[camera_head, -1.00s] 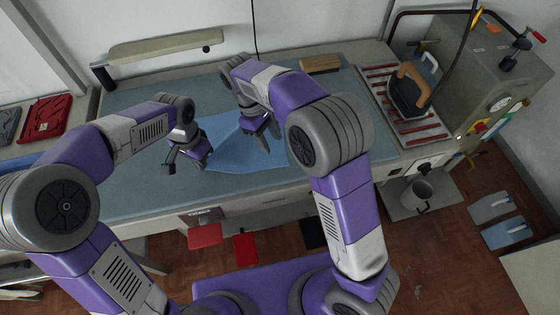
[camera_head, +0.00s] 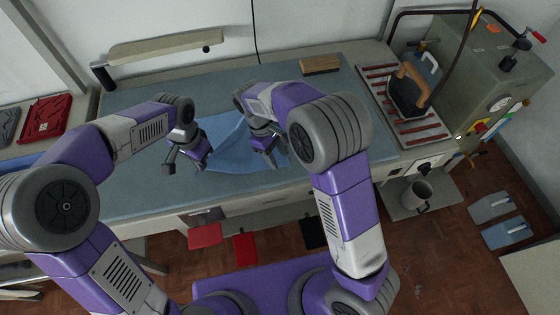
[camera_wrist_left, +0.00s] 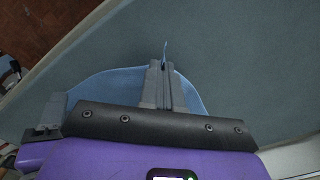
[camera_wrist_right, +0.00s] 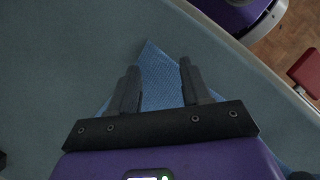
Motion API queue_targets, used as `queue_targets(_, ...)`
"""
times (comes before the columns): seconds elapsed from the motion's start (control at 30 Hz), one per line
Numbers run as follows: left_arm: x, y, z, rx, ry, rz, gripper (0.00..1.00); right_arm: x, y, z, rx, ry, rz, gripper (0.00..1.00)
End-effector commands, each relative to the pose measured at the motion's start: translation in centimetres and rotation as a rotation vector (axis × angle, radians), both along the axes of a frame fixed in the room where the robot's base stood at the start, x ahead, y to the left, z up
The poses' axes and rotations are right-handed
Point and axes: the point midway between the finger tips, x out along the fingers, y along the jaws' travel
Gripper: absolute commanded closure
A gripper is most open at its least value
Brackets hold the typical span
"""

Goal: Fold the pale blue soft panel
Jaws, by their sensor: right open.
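The pale blue soft panel (camera_head: 228,152) lies on the grey-blue table mat, partly hidden under both arms. My left gripper (camera_head: 204,163) is at its left front part. In the left wrist view, the left fingers (camera_wrist_left: 162,70) are together, with a bit of the panel (camera_wrist_left: 118,88) sticking out between the tips. My right gripper (camera_head: 272,160) is over the panel's right part. In the right wrist view, the right fingers (camera_wrist_right: 158,78) are apart, with a pointed part of the panel (camera_wrist_right: 160,68) showing between and beyond them. Whether they touch it I cannot tell.
The mat (camera_head: 130,185) is clear to the left and behind. A wooden block (camera_head: 320,64) lies at the back edge. An iron (camera_head: 410,92) stands on a red-striped rest at the right. A padded board (camera_head: 165,47) stands at the back left.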

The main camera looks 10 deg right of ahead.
Motion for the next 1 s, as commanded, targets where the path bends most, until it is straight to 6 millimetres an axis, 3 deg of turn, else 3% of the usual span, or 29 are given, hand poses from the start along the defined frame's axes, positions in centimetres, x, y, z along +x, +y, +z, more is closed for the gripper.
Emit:
queue_targets(0.67,0.01,0.02,-0.02,0.000,0.000,0.000,1.00,-0.05,-0.07,-0.14,-0.001,0.003,0.000,1.00)
queue_targets(1.0,0.01,0.07,-0.02,0.001,0.000,0.001,1.00,-0.05,-0.10,-0.09,-0.002,0.003,-0.001,1.00)
